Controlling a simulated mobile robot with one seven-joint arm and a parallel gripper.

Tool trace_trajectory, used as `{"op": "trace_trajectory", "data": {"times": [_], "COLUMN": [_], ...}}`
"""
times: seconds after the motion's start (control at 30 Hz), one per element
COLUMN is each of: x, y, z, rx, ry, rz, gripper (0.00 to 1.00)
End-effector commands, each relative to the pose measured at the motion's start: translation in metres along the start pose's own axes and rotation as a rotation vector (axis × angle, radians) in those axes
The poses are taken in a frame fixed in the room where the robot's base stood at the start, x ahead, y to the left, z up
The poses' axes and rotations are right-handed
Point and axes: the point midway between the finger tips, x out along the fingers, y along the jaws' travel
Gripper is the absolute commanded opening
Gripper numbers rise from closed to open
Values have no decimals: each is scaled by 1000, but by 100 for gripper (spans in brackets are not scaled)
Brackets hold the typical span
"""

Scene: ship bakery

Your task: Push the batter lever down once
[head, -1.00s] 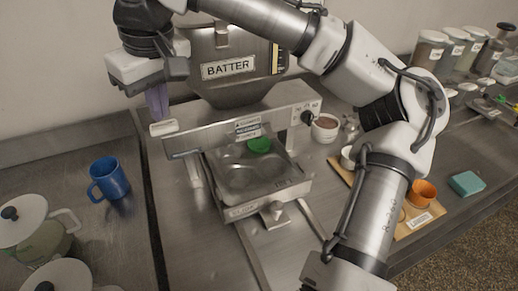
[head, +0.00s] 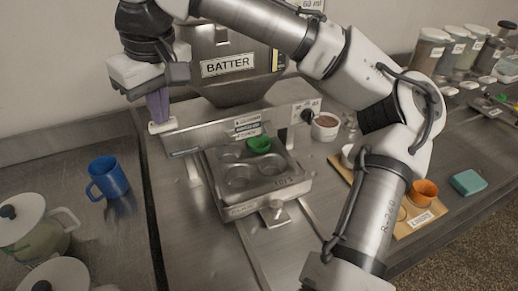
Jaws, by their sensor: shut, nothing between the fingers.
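The batter dispenser (head: 225,75) is a metal hopper with a BATTER label at the back centre. Its lever shows as a pale end pad (head: 162,127) at the left end of the metal bar (head: 200,138). My gripper (head: 160,119) is shut and empty, with purple fingers pointing down. The fingertips are at the top of the pad and look in contact with it; the exact contact is hard to tell. A metal tin with round cups (head: 283,191) sits under the dispenser, with a green cup (head: 259,145) at its back.
A blue mug (head: 107,178) stands left of the lever. White-lidded pots (head: 30,225) are at front left. A brown-filled cup (head: 325,127), a wooden board with an orange ring (head: 424,192) and a teal block (head: 467,183) lie right, partly behind my arm.

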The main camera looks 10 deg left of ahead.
Motion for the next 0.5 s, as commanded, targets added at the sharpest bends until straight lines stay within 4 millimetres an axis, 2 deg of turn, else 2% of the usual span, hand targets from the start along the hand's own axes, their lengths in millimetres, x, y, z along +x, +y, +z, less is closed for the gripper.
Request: {"op": "trace_trajectory", "data": {"times": [0.5], "x": [22], "y": [0], "z": [4], "rx": [0], "ry": [0], "rz": [0], "gripper": [0]}}
